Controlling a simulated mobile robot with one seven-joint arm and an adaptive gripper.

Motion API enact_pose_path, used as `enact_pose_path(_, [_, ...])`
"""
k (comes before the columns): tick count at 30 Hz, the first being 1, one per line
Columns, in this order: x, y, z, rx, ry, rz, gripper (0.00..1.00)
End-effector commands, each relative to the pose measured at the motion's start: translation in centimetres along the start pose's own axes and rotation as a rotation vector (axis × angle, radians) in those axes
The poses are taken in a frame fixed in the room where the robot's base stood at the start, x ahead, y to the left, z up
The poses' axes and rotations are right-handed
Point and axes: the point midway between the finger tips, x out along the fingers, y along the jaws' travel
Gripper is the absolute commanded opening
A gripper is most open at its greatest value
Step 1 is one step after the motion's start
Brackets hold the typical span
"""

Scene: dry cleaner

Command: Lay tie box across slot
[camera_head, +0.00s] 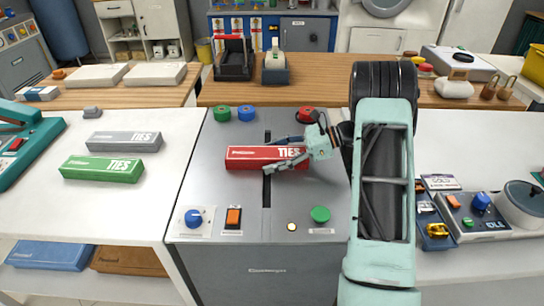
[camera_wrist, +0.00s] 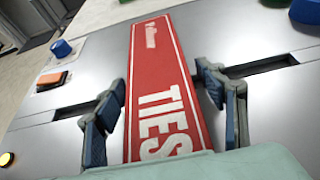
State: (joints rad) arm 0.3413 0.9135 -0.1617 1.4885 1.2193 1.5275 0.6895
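The red tie box (camera_head: 252,157) lies across the dark slot (camera_head: 267,190) in the grey console top, its long side running left to right. In the wrist view, the tie box (camera_wrist: 160,70) stretches away between my fingers, and the slot (camera_wrist: 75,111) shows on both sides of it. My gripper (camera_head: 278,155) reaches in from the right, low at the box's right part, with one finger along each long side. In the wrist view, my gripper (camera_wrist: 162,75) looks open, with small gaps beside the box. Contact at the fingertips is hard to make out.
A grey tie box (camera_head: 112,142) and a green tie box (camera_head: 90,168) lie on the white counter at left. Console controls include a blue knob (camera_head: 193,217), an orange switch (camera_head: 233,217) and a green button (camera_head: 320,214). Green, blue and red knobs line the back.

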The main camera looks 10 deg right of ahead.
Motion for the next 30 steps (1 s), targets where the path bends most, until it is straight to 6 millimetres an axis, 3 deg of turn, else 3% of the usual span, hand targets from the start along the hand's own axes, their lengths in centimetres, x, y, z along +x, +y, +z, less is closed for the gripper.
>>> enact_pose_path(6, [-0.1, 0.0, 0.2, 0.0, 0.0, 0.0, 0.65])
enact_pose_path(10, [-0.6, 0.0, 1.6, -0.002, 0.001, 0.0, 0.65])
enact_pose_path(21, [-8.7, -0.1, 1.1, 0.0, 0.0, -0.003, 0.65])
enact_pose_path(30, [-12.2, 0.0, 1.1, 0.0, 0.0, 0.001, 0.65])
